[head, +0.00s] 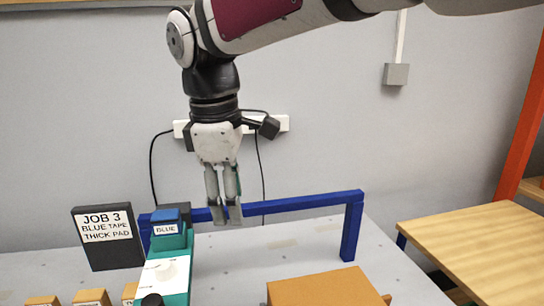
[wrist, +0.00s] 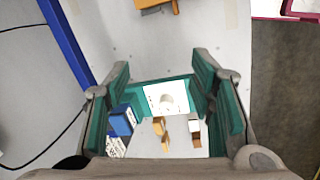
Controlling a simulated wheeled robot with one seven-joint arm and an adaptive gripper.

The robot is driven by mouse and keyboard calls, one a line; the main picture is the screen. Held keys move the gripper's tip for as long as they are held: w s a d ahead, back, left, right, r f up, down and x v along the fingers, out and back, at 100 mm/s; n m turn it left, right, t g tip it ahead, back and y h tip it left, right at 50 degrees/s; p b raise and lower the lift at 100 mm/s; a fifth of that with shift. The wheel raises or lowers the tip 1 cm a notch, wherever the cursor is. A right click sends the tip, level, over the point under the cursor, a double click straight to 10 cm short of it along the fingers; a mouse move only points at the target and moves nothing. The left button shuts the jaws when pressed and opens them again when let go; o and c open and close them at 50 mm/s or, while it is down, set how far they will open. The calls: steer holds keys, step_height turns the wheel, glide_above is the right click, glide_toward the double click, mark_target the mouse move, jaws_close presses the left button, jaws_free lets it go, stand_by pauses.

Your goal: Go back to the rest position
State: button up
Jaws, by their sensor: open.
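My gripper (head: 226,218) hangs pointing down in the head view, open and with nothing visible between its fingers. It is above and to the right of a blue block (head: 165,215) labelled BLUE, which sits on a teal and white machine (head: 172,272). A gap shows between the gripper and the block in that view. In the wrist view my gripper (wrist: 162,108) has its fingers wide apart. The front of the machine is cut off in the head view.
A dark sign (head: 107,238) reads JOB 3, BLUE TAPE, THICK PAD. A blue rail (head: 300,205) runs behind the machine. Small wooden blocks (head: 92,297) and an orange-brown box (head: 320,288) stand in front. A wooden table (head: 480,245) is at the right.

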steer(key=s+d+m+t, duration=0.1)
steer(key=s+d+m, duration=0.15)
steer(key=d, duration=0.35)
steer(key=s+d+m, duration=0.2)
steer(key=d+m, duration=0.2)
steer(key=d, duration=0.2)
steer(key=s+d+f+m, duration=0.3)
steer(key=s+d+m, duration=0.2)
steer(key=s+d, duration=0.2)
steer(key=s+d+f+m+t+p, duration=0.1)
steer(key=s+d+f+m, duration=0.2)
steer(key=s+d+m, duration=0.3)
steer(key=shift+s+d+t+y, duration=0.3)
steer(key=shift+s+d+y, duration=0.1)
steer(key=shift+s+d, duration=0.35)
